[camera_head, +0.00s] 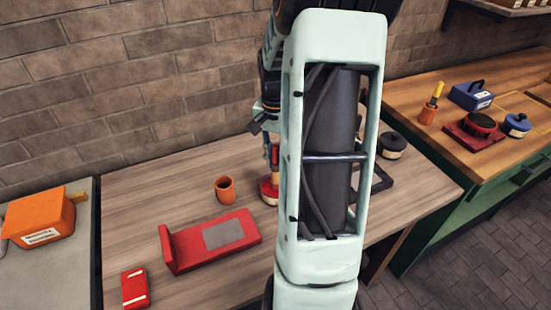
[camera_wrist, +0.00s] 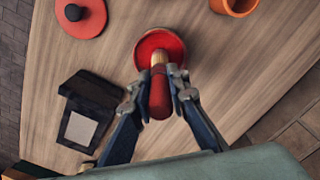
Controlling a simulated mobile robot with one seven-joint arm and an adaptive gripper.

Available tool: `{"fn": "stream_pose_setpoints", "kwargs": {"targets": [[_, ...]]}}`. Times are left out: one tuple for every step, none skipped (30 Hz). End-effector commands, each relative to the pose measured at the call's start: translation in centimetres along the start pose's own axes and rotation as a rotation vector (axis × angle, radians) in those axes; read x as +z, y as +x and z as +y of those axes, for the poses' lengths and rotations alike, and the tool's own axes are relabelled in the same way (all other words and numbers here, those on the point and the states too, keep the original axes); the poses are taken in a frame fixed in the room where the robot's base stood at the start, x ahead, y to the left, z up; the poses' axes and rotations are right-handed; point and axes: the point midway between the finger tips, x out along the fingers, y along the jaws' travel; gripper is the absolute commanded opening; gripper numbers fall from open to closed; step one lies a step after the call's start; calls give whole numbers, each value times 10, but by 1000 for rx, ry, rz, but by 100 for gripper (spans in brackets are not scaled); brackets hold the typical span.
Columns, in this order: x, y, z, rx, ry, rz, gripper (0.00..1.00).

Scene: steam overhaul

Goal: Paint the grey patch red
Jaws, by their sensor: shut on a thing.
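The grey patch (camera_head: 224,233) lies on the flat part of a red L-shaped bracket (camera_head: 185,250) on the wooden table. My gripper (camera_wrist: 161,93) is shut on the red handle of a brush (camera_wrist: 159,102). The brush's tan bristle end points into or just over a round red paint dish (camera_wrist: 145,45); I cannot tell whether it touches. In the head view, the dish (camera_head: 265,193) stands right of the bracket, partly hidden by my arm. My gripper (camera_head: 270,138) is partly hidden there too, above the dish.
An orange cup (camera_head: 225,190) stands behind the bracket. A red box (camera_head: 135,288) lies near the front left. A dark stand with a pale panel (camera_wrist: 80,128) and a red lid with a black knob (camera_wrist: 88,20) show in the wrist view. An orange case (camera_head: 40,218) sits further left.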

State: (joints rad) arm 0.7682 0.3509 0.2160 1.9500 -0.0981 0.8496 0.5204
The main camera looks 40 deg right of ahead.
Motion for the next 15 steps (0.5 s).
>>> {"fn": "stream_pose_setpoints", "kwargs": {"targets": [[1, 1, 0, 1, 0, -2, 0], [1, 1, 0, 1, 0, -2, 0], [1, 2, 0, 1, 0, -2, 0], [1, 2, 0, 1, 0, -2, 0], [1, 2, 0, 1, 0, -3, 0], [1, 2, 0, 1, 0, -3, 0], [1, 2, 0, 1, 0, -3, 0], [1, 2, 0, 1, 1, -3, 0], [1, 1, 0, 1, 1, -3, 0], [1, 0, 0, 1, 1, -3, 0], [1, -1, 0, 1, 1, -3, 0], [1, -3, 0, 1, 1, -3, 0], [1, -5, 0, 1, 1, -3, 0], [1, -8, 0, 1, 1, -3, 0], [1, -11, 0, 1, 1, -2, 0]]}}
